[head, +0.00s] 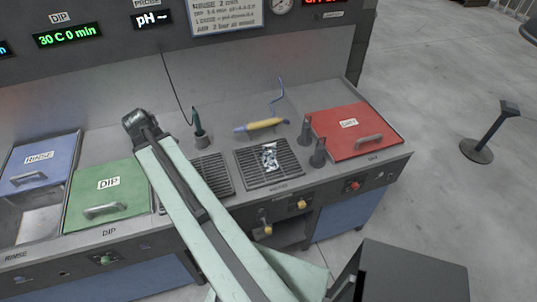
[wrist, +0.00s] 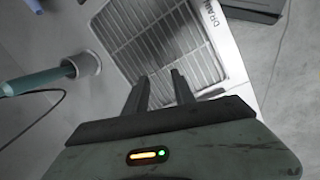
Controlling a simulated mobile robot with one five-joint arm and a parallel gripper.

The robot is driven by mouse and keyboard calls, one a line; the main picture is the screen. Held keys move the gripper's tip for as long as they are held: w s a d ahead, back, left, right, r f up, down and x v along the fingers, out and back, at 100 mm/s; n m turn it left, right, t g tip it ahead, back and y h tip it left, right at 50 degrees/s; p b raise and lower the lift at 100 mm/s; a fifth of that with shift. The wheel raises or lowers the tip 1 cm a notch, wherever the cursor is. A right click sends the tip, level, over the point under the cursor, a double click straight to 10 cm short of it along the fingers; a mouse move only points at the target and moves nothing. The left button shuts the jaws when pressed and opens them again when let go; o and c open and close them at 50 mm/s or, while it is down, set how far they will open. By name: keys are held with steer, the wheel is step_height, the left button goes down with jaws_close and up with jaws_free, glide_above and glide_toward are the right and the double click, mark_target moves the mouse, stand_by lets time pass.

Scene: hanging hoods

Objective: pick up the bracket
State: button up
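The bracket is most likely the small shiny silver piece (head: 269,156) lying on the right-hand dark grate (head: 284,178) in the head view. Its exact shape is too small to tell. My gripper (wrist: 160,77) is open and empty in the wrist view, its two dark fingers apart and pointing at a slatted drain grate (wrist: 165,38). No bracket shows in the wrist view. In the head view my arm's end is to the left of the silver piece and well apart from it; the fingers cannot be made out there.
A teal probe (head: 197,119) stands in a holder behind the left grate (head: 213,172). A yellow-handled hook tool (head: 264,124) lies behind the right grate. Two dark posts stand beside a red lid (head: 352,131). Green (head: 107,194) and blue (head: 38,163) lids are at left.

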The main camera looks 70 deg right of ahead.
steer(key=s+d+n+g, duration=0.2)
steer(key=s+d, duration=1.1)
steer(key=d, duration=0.1)
steer(key=n+g, duration=0.1)
steer(key=n, duration=0.1)
glide_toward(272, 153)
steer(key=shift+s+f, duration=0.2)
steer(key=shift+s, duration=0.1)
steer(key=b+x, duration=0.2)
steer(key=shift+d+f+b, duration=0.1)
steer(key=shift+f+b, duration=0.25)
steer(key=shift+f, duration=0.05)
steer(key=b+x, duration=0.4)
steer(key=x, duration=0.1)
steer(key=shift+d+b, duration=0.25)
steer(key=shift+b, duration=0.15)
steer(key=shift+s+r, duration=0.1)
jaws_close()
